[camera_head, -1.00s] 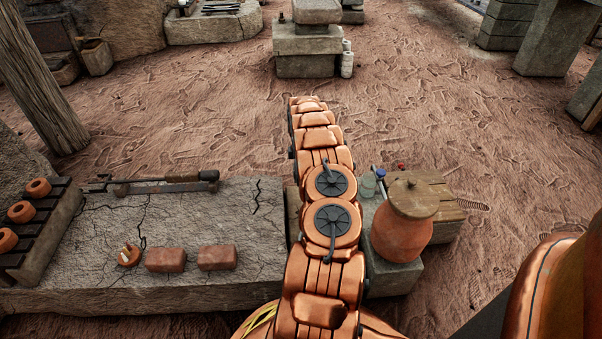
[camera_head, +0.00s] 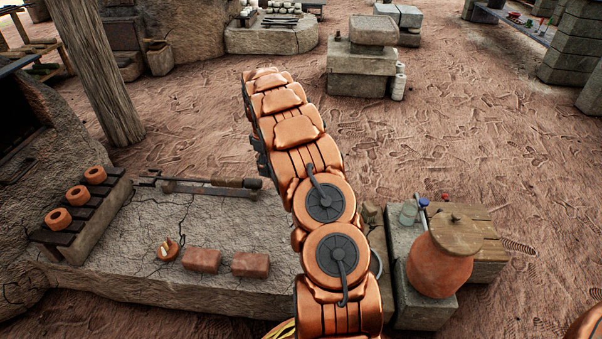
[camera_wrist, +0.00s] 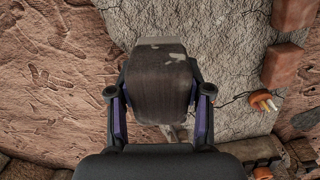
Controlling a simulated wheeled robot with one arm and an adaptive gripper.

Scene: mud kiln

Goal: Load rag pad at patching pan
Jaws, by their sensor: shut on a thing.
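My gripper (camera_wrist: 158,95) is shut on a dark brown, blocky piece with a pale, patchy end, seemingly the rag pad (camera_wrist: 160,82), in the wrist view. It is held above the ground and the edge of the stone slab; its underside is hidden. In the head view my arm hides the gripper. A small round terracotta dish with pale bits (camera_head: 167,250) lies on the slab, and shows at right in the wrist view (camera_wrist: 262,101). A grey curved rim (camera_head: 376,262) peeks out beside my arm. I cannot tell which, if either, is the patching pan.
The cracked stone slab (camera_head: 225,225) bears two bricks (camera_head: 201,260) and a long metal tool (camera_head: 210,185). Clay rings (camera_head: 78,195) sit on a rack at left. A lidded clay pot (camera_head: 440,265) and a jar (camera_head: 409,213) stand right of my arm.

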